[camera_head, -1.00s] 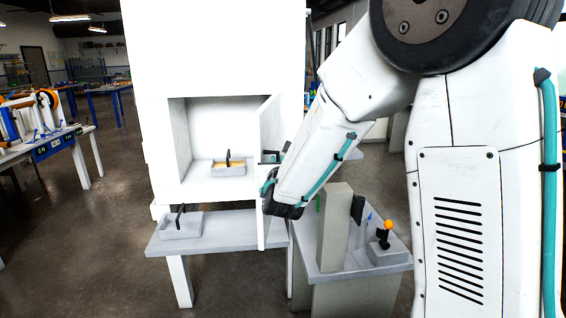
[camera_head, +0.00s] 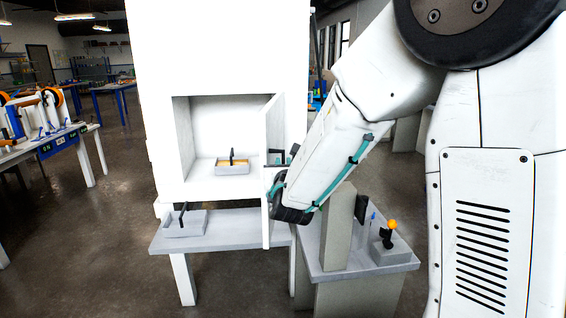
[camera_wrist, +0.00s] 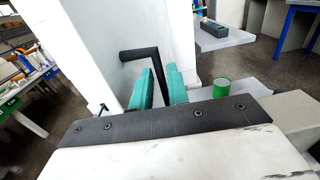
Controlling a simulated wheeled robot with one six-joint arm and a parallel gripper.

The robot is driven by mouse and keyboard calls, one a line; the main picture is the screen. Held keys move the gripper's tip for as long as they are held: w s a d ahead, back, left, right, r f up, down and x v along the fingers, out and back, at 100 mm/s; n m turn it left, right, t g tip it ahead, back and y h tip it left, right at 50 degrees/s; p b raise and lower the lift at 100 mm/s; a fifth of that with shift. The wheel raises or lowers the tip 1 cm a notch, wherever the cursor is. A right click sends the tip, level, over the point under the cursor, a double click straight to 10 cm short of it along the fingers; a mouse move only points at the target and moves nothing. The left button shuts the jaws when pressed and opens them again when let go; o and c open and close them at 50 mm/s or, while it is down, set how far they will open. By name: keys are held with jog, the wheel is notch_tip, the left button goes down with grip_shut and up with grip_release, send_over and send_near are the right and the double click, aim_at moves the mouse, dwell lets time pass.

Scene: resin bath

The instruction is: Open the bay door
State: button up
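The bay door (camera_head: 275,165) is a white panel standing open at the right edge of the white cabinet's bay, seen nearly edge-on in the head view. Its black handle (camera_wrist: 140,54) is a bent bar that comes off the white door in the wrist view. My gripper's teal fingers (camera_wrist: 160,88) lie on both sides of the handle's long part and look closed on it. In the head view my gripper is at the door's outer right side, with the fingers mostly hidden by my wrist and the door.
Inside the bay is a grey tray (camera_head: 232,170) with amber content and a black handle. Another grey tray (camera_head: 184,229) sits on the shelf below. A grey table (camera_head: 330,270) with a block and an orange-knobbed lever (camera_head: 390,236) stands right, close to my arm. Floor is clear at left.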

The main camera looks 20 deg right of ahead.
jog(key=v, duration=0.5)
jog(key=shift+s+a, duration=0.15)
jog(key=shift+s, duration=0.15)
